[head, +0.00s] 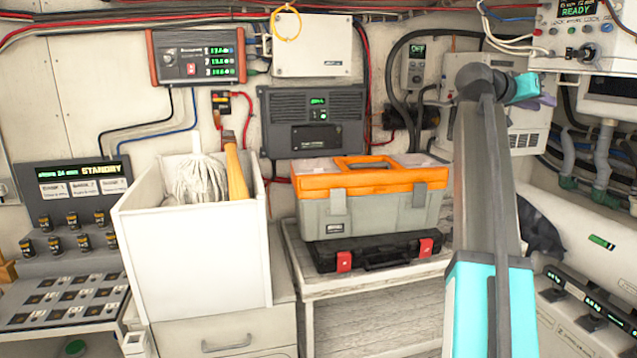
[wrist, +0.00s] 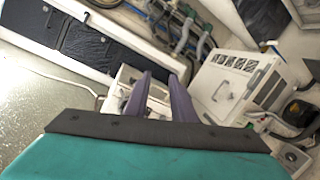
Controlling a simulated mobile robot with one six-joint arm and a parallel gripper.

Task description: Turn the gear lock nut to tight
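I cannot pick out a gear lock nut for certain in either view. My gripper (wrist: 160,75) shows two purple fingers in the wrist view, with a gap between them and nothing held. A pale fitting (wrist: 126,79) shows behind and beside the fingers; whether they touch it I cannot tell. In the head view my arm reaches up at the right, and one purple finger (head: 547,101) shows in front of a white vented unit (head: 525,142). That unit seems to be the white box (wrist: 238,85) right of the fingers in the wrist view.
A control panel (head: 575,45) reading READY is above my gripper. Hoses (head: 603,150) run down at the right. An orange-lidded toolbox (head: 370,210) stands on a black case (head: 374,250) on a bench. A white bin (head: 190,260) holds a mop and a wooden handle.

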